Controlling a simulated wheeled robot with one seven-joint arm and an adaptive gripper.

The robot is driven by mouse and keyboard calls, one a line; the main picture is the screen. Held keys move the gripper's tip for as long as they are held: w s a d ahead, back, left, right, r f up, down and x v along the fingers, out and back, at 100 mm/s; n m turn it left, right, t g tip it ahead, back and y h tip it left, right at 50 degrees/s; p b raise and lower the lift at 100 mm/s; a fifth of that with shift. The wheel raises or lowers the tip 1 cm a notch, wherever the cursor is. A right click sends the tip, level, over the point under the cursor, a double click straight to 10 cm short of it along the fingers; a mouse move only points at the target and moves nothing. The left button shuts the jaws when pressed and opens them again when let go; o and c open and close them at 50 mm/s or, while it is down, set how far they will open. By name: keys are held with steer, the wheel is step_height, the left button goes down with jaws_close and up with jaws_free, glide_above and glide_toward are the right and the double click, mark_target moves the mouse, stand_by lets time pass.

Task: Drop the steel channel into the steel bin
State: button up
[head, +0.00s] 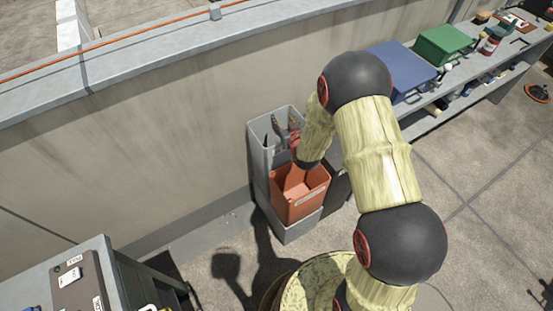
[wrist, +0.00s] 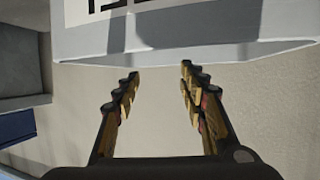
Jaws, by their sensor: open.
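My gripper (wrist: 160,78) is open in the wrist view, with nothing between its fingers. Its fingertips point toward a pale grey box-like container (wrist: 225,57) with cut-off black lettering; I cannot read which bin it is. In the head view, the end of my arm is over the bins by the wall, and my fingers cannot be made out clearly there. A grey bin (head: 257,150) stands at the back with dark and reddish shapes in its opening. An orange bin (head: 298,206) with a small unreadable label stands in front of it. I cannot make out the steel channel in either view.
A parapet wall (head: 150,130) runs behind the bins. A grey cabinet (head: 95,258) stands at the lower left.

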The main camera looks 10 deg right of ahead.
steer(key=v, duration=1.2)
stand_by(0.4)
